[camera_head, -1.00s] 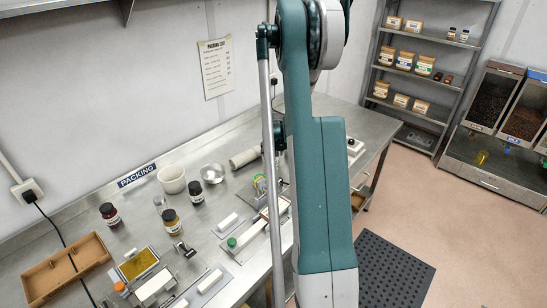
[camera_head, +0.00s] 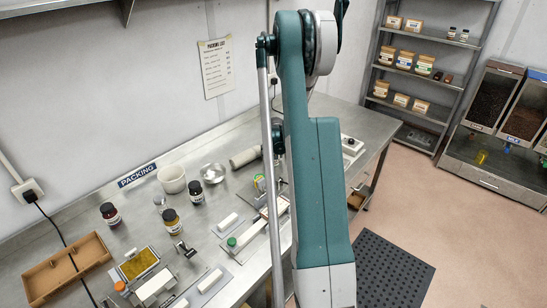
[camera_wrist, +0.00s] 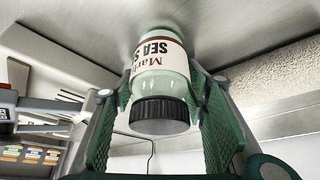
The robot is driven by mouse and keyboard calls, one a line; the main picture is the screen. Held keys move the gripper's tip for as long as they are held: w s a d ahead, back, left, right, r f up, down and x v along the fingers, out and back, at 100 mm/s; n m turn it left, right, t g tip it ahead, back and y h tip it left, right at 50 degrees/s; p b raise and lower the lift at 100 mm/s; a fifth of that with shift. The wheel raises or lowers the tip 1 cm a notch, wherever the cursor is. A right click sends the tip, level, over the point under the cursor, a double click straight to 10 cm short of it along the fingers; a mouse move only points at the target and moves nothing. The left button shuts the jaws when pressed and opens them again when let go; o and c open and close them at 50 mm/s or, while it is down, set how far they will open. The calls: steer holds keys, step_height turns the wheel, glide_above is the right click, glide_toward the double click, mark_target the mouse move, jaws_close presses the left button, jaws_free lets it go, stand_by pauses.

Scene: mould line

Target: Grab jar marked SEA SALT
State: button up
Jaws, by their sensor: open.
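In the wrist view, a pale green jar (camera_wrist: 160,82) has a black lid and a cream label reading SEA S, with the rest cut off by the curve. Its lid points to the bottom of the picture, and its far end is at the steel surface (camera_wrist: 95,25). My gripper (camera_wrist: 160,76) is open, with one green ribbed finger on each side of the jar. I cannot tell whether either finger touches it. In the head view my arm hides the gripper, and I cannot make out this jar there.
In the head view, the steel bench (camera_head: 95,235) holds dark jars (camera_head: 196,192), a white pot (camera_head: 172,179), a wooden tray (camera_head: 66,268) and small fixtures. A shelf rack (camera_head: 440,80) and grain bins (camera_head: 497,97) stand at the right.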

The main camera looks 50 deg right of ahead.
steer(key=shift+c, duration=0.5)
steer(key=c, duration=0.8)
steer(key=shift+o, duration=0.2)
steer(key=shift+r, duration=0.15)
steer(key=shift+r, duration=4.9)
